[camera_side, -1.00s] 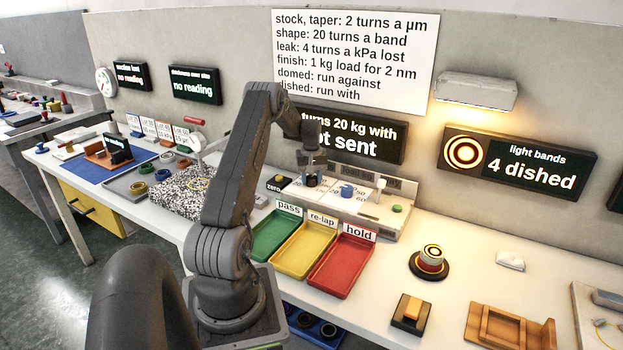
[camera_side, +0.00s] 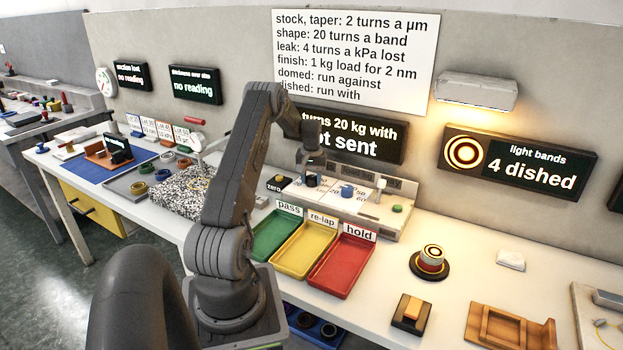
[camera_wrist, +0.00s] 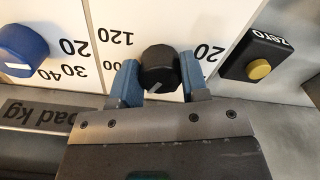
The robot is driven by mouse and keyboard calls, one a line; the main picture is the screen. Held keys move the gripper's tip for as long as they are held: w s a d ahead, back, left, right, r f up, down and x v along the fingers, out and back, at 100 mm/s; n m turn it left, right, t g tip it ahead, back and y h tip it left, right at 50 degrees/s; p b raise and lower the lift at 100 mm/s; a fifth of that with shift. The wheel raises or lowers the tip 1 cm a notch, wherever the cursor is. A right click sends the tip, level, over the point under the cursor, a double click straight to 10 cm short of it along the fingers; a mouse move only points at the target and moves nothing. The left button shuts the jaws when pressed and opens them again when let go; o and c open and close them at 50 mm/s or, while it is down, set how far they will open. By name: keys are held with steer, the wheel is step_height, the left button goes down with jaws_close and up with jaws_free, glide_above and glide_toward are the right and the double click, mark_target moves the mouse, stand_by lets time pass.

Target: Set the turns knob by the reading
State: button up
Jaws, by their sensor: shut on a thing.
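The black turns knob (camera_wrist: 159,69) stands between the blue fingertips of my gripper (camera_wrist: 158,78) in the wrist view. The gripper is shut on it. The knob's pale pointer line aims to the lower left; the numbers 120 and 20 are printed around it. In the side view my gripper (camera_side: 311,180) is at the control panel (camera_side: 378,221), where my arm partly hides the knob. The light bands display (camera_side: 518,167) reads "4 dished". The turns display (camera_side: 375,140) reads "turns 20 kg with" above a partly hidden "...ot sent". The rule board (camera_side: 350,60) says "shape: 20 turns a band" and "dished: run with".
A blue load knob (camera_wrist: 20,48) is beside the turns knob. A black zero box (camera_wrist: 257,55) with a yellow button is on the other side. Green (camera_side: 256,250), yellow (camera_side: 281,267) and red (camera_side: 317,286) trays lie in front of the panel. A banded round part (camera_side: 432,261) stands right.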

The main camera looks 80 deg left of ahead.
mark_target(312, 177)
steer(key=o, duration=0.9)
steer(key=shift+o, duration=0.2)
steer(key=shift+r, duration=0.1)
step_height(312, 177, up, 14)
